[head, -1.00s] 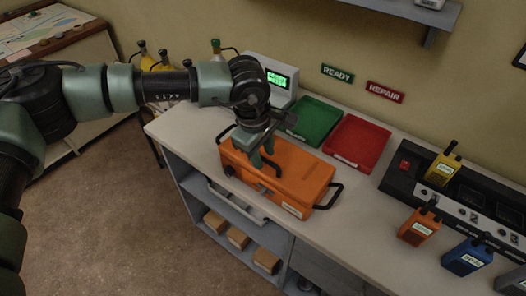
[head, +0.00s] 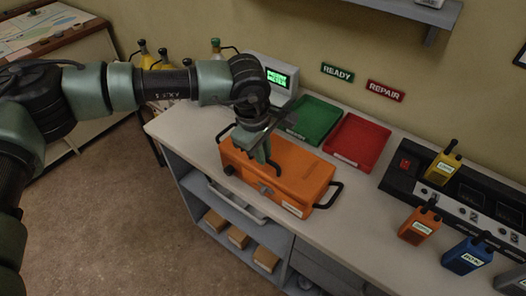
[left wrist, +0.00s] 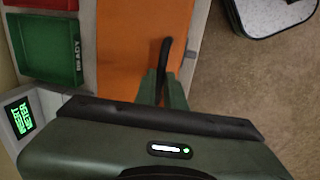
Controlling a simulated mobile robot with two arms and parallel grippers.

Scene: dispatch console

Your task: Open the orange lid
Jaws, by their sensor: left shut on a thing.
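The orange case with its orange lid (head: 305,170) sits on the counter, and the lid lies flat and closed. The lid also shows in the left wrist view (left wrist: 130,40). My left gripper (head: 266,160) is at the front edge of the lid, toward its left half. In the left wrist view its green fingers (left wrist: 164,88) are shut on a dark handle (left wrist: 165,58) at the lid's edge. The gripper hides part of the handle in the head view. My right gripper is not in view.
Behind the case are a green tray (head: 331,106) and a red tray (head: 385,135). A small display box (head: 279,79) stands behind my left wrist. A radio charger (head: 400,188) and several radios are at the right. The counter between is free.

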